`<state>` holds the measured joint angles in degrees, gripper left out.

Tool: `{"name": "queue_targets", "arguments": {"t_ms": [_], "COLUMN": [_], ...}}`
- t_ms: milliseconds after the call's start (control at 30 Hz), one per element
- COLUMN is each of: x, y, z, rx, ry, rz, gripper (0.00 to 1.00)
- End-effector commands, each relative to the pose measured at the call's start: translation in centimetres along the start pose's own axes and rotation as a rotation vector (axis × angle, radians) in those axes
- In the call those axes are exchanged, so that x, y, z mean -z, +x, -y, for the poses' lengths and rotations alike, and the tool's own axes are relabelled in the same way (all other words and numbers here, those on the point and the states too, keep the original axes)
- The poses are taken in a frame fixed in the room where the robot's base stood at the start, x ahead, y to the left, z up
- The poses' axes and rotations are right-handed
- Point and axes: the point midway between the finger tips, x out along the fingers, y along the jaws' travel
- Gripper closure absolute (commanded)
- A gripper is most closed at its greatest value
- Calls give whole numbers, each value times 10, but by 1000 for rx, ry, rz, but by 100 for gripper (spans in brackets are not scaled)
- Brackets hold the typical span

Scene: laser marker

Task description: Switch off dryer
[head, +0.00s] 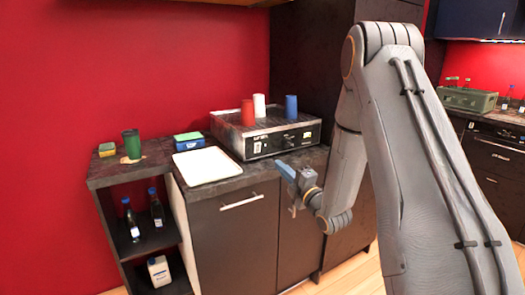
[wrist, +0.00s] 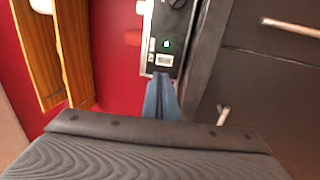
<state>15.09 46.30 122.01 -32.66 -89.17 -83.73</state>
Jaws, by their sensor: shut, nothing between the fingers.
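The dryer (head: 270,130) is a flat grey-black box on the counter, with cups standing on its ribbed top. Its front panel has a white rocker switch (head: 257,147) at the left and dark knobs farther right.
A red cup (head: 248,112), a white cup (head: 259,105) and a blue cup (head: 291,105) stand on the dryer. Cabinet handles (head: 242,201) stick out below.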

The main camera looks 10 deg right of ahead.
Motion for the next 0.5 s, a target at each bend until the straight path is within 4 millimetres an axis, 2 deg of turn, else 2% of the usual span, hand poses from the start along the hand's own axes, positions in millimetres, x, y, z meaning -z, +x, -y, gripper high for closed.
{"name": "queue_targets", "arguments": {"t_ms": [500], "x": [1], "y": [96], "z": [-2], "rx": [-1], "ry": [1], "rz": [-1], "gripper": [100]}}
